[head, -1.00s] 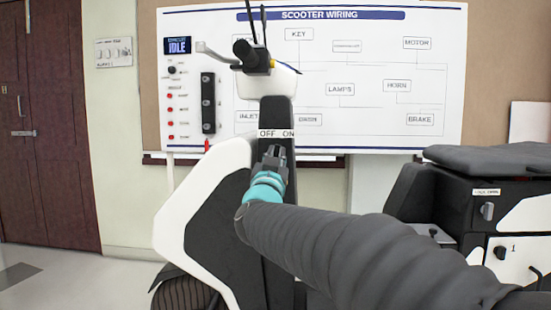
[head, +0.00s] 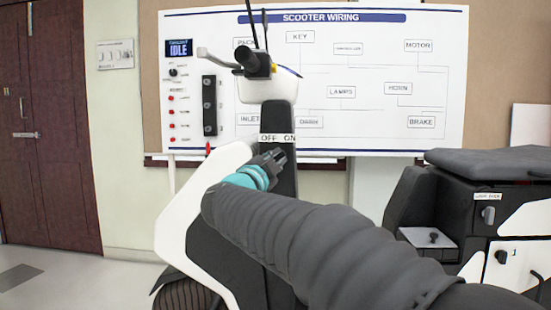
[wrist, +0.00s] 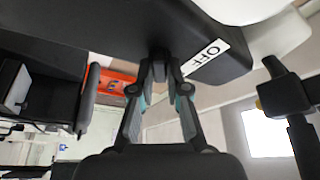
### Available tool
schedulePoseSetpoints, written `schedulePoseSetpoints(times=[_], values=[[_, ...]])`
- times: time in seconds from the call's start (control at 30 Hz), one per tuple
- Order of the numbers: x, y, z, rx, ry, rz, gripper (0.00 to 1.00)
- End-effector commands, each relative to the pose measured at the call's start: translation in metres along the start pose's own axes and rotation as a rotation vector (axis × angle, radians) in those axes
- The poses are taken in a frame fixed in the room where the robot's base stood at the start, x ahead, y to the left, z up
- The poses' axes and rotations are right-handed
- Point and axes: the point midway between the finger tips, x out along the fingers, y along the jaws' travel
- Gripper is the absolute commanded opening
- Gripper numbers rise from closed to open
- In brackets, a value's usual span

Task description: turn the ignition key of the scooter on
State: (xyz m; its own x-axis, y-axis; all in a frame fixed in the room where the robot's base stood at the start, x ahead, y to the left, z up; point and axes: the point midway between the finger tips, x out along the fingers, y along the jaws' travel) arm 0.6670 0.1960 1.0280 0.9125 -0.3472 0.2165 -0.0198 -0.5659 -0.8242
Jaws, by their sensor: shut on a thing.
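The scooter's dark front column (head: 280,115) stands upright in the head view, with a white OFF/ON label (head: 277,138) across it. My gripper (head: 277,156) is at the column just below this label, tilted so that it points up and right. In the wrist view my gripper (wrist: 159,66) has its fingertips close together against the dark panel, beside the OFF end of the label (wrist: 206,58). It is shut on the ignition key, which is largely hidden between the fingertips. The key's exact angle cannot be made out.
The scooter's handlebar (head: 252,62) rises above the label. A wiring board (head: 400,60) with an IDLE display (head: 179,48) is behind. A black seat unit (head: 490,165) stands at the right. Open floor (head: 80,270) lies at the left.

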Motion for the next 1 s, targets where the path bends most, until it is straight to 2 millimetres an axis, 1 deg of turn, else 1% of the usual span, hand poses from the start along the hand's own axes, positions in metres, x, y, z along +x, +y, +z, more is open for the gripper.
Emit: schedulePoseSetpoints(times=[0.3,0.73,0.77,0.8,0.83,0.87,1.0], values=[[0.0001,-0.0009,-0.0001,0.079,-0.001,0.032,0.00],[0.0000,-0.0006,0.0001,0.088,-0.001,0.035,0.00],[0.0000,-0.0006,0.0000,0.088,-0.001,0.035,0.17],[0.0000,-0.0006,0.0000,0.088,-0.001,0.035,0.27],[0.0000,-0.0006,0.0000,0.088,-0.001,0.035,0.34],[0.0000,-0.0005,0.0000,0.088,-0.001,0.035,0.40],[0.0000,-0.0005,0.0000,0.087,0.000,0.035,0.40]])
